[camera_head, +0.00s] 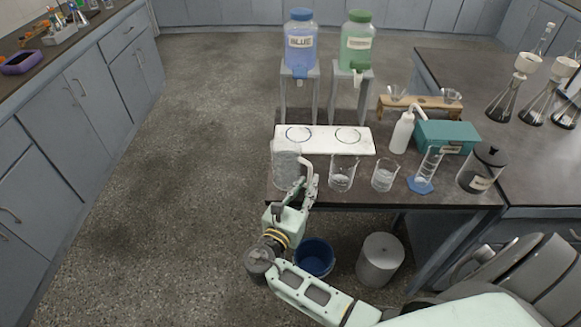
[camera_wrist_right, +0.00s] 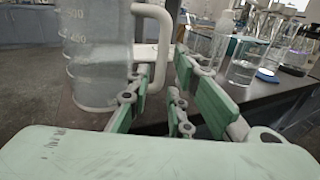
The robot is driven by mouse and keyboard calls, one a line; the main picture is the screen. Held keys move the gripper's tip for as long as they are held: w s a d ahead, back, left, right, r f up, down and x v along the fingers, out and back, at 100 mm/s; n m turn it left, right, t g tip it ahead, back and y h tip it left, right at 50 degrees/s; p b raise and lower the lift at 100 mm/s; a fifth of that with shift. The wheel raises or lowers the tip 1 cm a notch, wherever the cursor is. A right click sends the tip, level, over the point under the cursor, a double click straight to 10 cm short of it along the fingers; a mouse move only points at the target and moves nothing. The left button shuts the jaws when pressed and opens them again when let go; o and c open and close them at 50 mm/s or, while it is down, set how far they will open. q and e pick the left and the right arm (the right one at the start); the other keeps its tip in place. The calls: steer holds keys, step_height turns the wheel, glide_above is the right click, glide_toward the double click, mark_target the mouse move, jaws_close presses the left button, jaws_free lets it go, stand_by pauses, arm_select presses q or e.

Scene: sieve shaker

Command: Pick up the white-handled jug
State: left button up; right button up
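The white-handled jug (camera_head: 286,168) is clear and graduated, and stands upright at the near left corner of the dark table. Its white handle (camera_head: 307,168) faces right. In the right wrist view the jug (camera_wrist_right: 97,50) is at the left and its handle (camera_wrist_right: 165,38) is at the upper middle. My right gripper (camera_head: 302,187) is at the handle, low and on the near side. In the wrist view its fingers (camera_wrist_right: 168,72) are apart, with the handle's upright part appearing between or just beyond them. I cannot tell whether they touch it. My left gripper is not in view.
Two beakers (camera_head: 342,176) (camera_head: 384,177) and a graduated cylinder (camera_head: 428,168) stand right of the jug. A white tray (camera_head: 325,148) lies behind. Blue (camera_head: 300,50) and green (camera_head: 357,45) dispensers stand beyond. A blue bucket (camera_head: 315,262) is on the floor below.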

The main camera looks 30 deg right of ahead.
steer(key=x, duration=0.2)
steer(key=shift+w+d, duration=0.25)
steer(key=shift+d, duration=0.1)
jaws_close()
steer(key=shift+r, duration=0.1)
